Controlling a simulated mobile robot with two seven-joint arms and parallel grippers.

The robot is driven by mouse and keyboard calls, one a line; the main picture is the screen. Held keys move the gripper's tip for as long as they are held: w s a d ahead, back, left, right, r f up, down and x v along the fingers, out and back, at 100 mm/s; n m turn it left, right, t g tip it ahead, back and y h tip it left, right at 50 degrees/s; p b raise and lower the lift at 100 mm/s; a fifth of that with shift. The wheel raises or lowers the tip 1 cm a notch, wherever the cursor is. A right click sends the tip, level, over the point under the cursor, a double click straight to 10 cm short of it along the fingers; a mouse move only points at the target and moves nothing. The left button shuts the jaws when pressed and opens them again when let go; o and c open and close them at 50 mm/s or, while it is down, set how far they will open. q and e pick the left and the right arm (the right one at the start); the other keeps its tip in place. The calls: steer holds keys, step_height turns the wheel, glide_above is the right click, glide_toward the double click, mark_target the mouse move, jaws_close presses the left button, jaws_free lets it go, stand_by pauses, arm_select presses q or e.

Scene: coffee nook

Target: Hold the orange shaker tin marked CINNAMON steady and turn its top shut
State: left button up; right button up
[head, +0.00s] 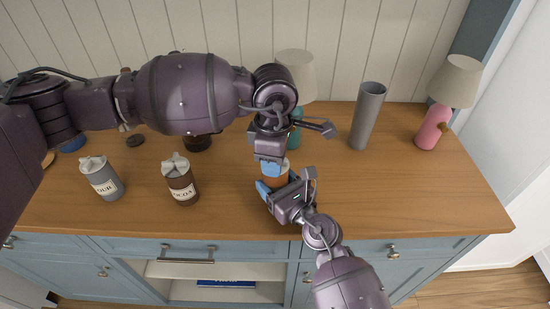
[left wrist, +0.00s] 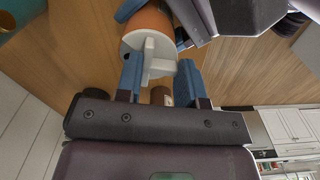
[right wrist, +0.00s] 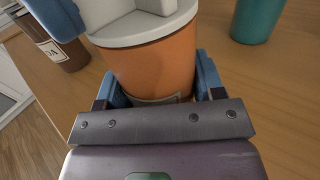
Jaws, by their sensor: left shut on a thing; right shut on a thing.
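The orange shaker tin (head: 275,180) stands upright on the wooden counter, mostly hidden between my two grippers in the head view. In the right wrist view the orange tin body (right wrist: 155,68) shows, with only the edge of its pale label. My right gripper (head: 273,189) is shut around the body, one blue finger on each side. The tin's white top with its raised grip (left wrist: 150,52) faces the left wrist view. My left gripper (head: 268,167) comes from above and is shut on that top, its blue fingers on either side of the raised grip. The word on the label cannot be read.
A grey flour tin (head: 103,179) and a brown cocoa tin (head: 181,184) stand to the left. A tall grey cylinder (head: 367,116) and a pink lamp (head: 435,128) stand to the right. A teal lamp (head: 296,68) is behind my left gripper.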

arm_select(q)
steer(key=m, duration=0.3)
steer(key=shift+w+a+m, duration=0.1)
steer(key=shift+a+m, duration=0.1)
steer(key=shift+m, duration=0.2)
steer(key=m, duration=0.3)
steer(key=shift+w+a+m, duration=0.15)
steer(key=shift+m, duration=0.15)
steer(key=m, duration=0.3)
steer(key=shift+w+a+m, duration=0.1)
steer(key=shift+w+m, duration=0.1)
steer(key=shift+m, duration=0.1)
steer(key=m, duration=0.3)
steer(key=shift+w+m, duration=0.15)
steer(key=shift+m, duration=0.25)
steer(key=m, duration=0.3)
steer(key=shift+w, duration=0.25)
steer(key=m, duration=0.4)
steer(key=shift+w, duration=0.15)
steer(key=m, duration=0.6)
steer(key=shift+w+d, duration=0.25)
steer(key=shift+d, duration=0.05)
steer(key=shift+m, duration=0.4)
